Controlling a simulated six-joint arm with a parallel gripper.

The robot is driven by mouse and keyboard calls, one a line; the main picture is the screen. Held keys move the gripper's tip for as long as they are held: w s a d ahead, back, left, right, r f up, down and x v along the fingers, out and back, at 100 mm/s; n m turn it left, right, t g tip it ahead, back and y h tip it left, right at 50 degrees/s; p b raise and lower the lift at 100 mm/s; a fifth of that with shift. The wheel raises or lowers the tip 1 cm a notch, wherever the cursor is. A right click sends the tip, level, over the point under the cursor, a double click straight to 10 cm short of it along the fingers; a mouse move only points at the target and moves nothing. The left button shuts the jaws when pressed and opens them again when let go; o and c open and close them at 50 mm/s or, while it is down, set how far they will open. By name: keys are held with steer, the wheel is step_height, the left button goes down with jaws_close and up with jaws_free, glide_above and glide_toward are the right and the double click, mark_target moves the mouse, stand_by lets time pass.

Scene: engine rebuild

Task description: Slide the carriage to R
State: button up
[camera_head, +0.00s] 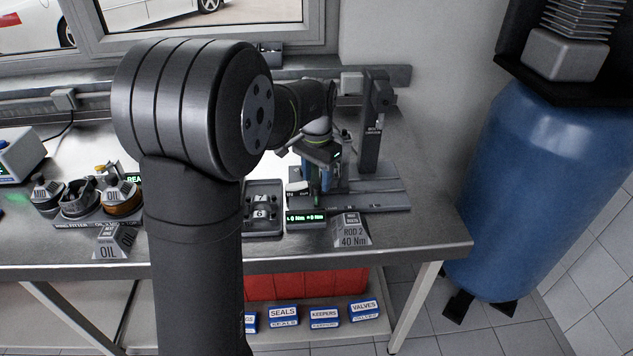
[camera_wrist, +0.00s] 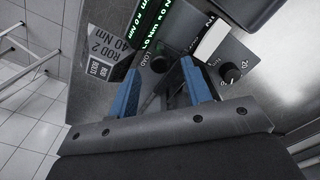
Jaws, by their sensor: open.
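My gripper (camera_head: 320,180) points down over the press-like fixture on the bench, its blue fingers apart. In the wrist view the gripper (camera_wrist: 161,68) is open, with a black knob beside the word LOAD (camera_wrist: 159,63) showing between the fingertips. I cannot tell whether the fingers touch it. The fixture has a flat grey base (camera_head: 385,200) and a dark upright post (camera_head: 372,125). I cannot make out the carriage or an R mark for certain; my arm and gripper hide part of the fixture.
A green-lit Nm display (camera_head: 305,217) and a ROD 2 40 Nm card (camera_head: 351,231) stand in front. A white block (camera_wrist: 213,39) and a second black knob (camera_wrist: 230,72) are near the right finger. A numbered tray (camera_head: 262,222) is left; a blue tank (camera_head: 560,190) stands right.

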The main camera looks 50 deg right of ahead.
steer(key=shift+f, duration=1.1)
jaws_close()
steer(key=shift+s+d+r, duration=0.1)
steer(key=shift+s+d, duration=2.95)
steer(key=shift+d, duration=0.1)
jaws_free()
